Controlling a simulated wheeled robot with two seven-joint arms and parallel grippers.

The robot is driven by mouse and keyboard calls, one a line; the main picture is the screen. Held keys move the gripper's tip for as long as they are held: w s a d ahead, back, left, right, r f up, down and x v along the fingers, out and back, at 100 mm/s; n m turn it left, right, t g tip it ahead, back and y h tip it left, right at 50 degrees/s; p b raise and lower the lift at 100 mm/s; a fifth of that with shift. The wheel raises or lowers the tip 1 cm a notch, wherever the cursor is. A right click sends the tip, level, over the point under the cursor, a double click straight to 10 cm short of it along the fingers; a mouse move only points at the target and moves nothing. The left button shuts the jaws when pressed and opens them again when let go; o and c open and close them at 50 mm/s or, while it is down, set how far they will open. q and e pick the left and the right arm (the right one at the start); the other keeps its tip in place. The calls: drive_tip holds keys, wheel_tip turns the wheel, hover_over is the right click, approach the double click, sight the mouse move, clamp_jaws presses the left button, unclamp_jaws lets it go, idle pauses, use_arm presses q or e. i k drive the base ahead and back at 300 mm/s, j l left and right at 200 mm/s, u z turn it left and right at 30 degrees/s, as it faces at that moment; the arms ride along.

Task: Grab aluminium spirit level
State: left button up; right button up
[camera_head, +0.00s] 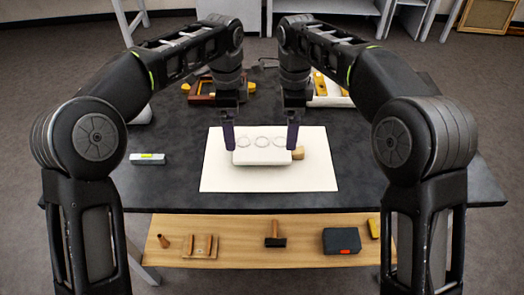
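The aluminium spirit level (147,158) is a short silver bar with a yellow-green vial. It lies flat on the dark table, left of the white sheet. My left gripper (229,143) points down over the sheet at the left end of a pale block (262,157), well to the right of the level. My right gripper (293,143) points down at the block's right end. Both grippers show edge-on, so their finger gaps are hidden. I cannot tell whether they touch the block. Neither gripper is at the level.
The white sheet (220,180) lies mid-table, with a small tan block (298,153) on it. A brown tray (203,99) and a white tray (327,102) stand behind. A lower wooden shelf (225,226) in front holds a hammer (275,240) and a dark box (341,241). Bare table surrounds the level.

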sight(134, 158)
drive_tip(key=k, duration=1)
